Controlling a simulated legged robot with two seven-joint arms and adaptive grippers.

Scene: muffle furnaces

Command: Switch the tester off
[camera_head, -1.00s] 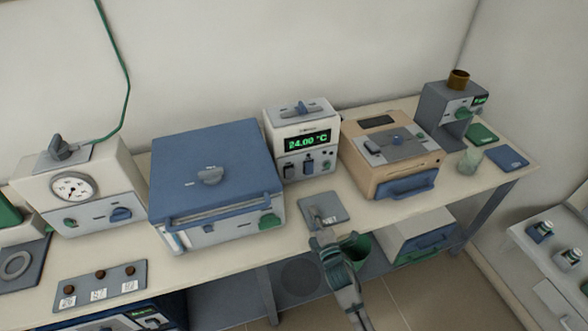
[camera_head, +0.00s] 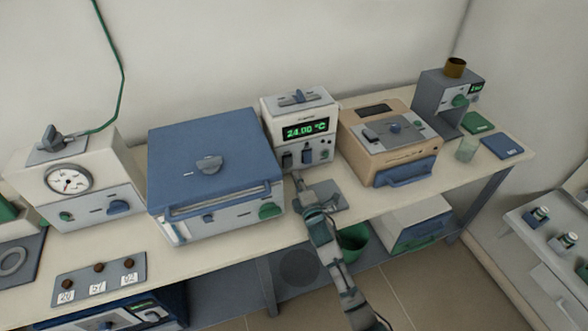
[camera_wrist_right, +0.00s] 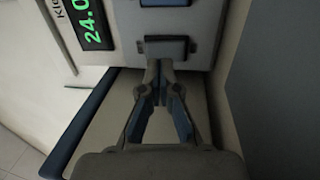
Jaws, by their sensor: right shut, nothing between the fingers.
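The tester, a white and grey box (camera_head: 297,101), stands at the back of the bench with a green 24.00 °C display (camera_head: 305,130). Two dark switches sit below the display, a left one (camera_head: 287,161) and a right one (camera_head: 307,156). My left gripper is not in view.
A blue-topped furnace (camera_head: 212,160) stands close on the left and a tan furnace (camera_head: 390,145) on the right. A grey pad (camera_head: 330,195) lies under my right gripper. A glass (camera_head: 467,149) stands farther right. Samples sit on a plate (camera_head: 98,280) at the front left.

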